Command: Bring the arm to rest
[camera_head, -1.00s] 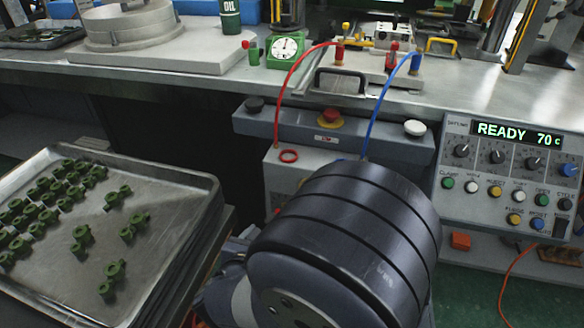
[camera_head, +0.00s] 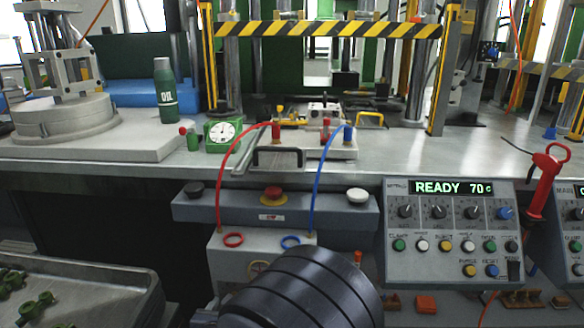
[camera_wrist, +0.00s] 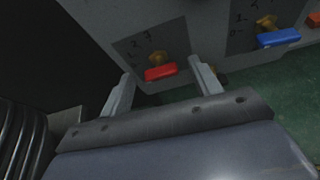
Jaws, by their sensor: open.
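My gripper (camera_wrist: 163,83) shows in the wrist view with its two fingers spread apart and nothing between them. Beyond the fingers is a grey cabinet face with a red-handled valve (camera_wrist: 160,72) and a blue-handled valve (camera_wrist: 278,38). I cannot tell how far the fingertips are from the red handle. In the head view my dark, ribbed arm link (camera_head: 300,290) rises at the bottom centre; the gripper is hidden there.
A metal tray (camera_head: 100,278) with green parts is at the lower left. The bench (camera_head: 400,155) carries a clamp fixture, a green gauge (camera_head: 222,132) and an oil bottle (camera_head: 165,90). A control panel (camera_head: 449,230) reads READY 70 C. Red and blue hoses run to the bench fixture.

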